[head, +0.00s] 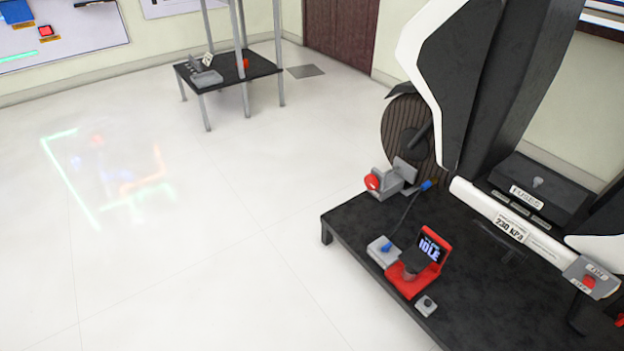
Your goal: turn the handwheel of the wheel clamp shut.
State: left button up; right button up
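The wheel clamp (394,181) is a small grey bracket at the far left corner of the black platform, beside the brown ribbed wheel (399,138). Its red handwheel (373,182) is on the clamp's left side. An upright grey jaw stands in front of the lower part of the ribbed wheel. I cannot tell whether the jaw touches the wheel. Neither of my grippers shows in the head view.
A small black table (235,72) stands at the back. The floor on the left is clear.

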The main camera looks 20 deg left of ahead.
aim_at(372, 182)
jog(key=u, duration=0.2)
jog(key=i+j, duration=0.3)
jog(key=i+j+z, duration=0.1)
jog(key=i+j, duration=0.2)
jog(key=j, duration=0.15)
jog(key=i+j, duration=0.3)
jog(key=i+j+z, duration=0.1)
jog(key=i+j, duration=0.2)
jog(key=j, duration=0.25)
jog(key=i+j, duration=0.25)
jog(key=j, duration=0.15)
jog(key=i+j+z, duration=0.1)
jog(key=i+j, duration=0.2)
jog(key=j, duration=0.15)
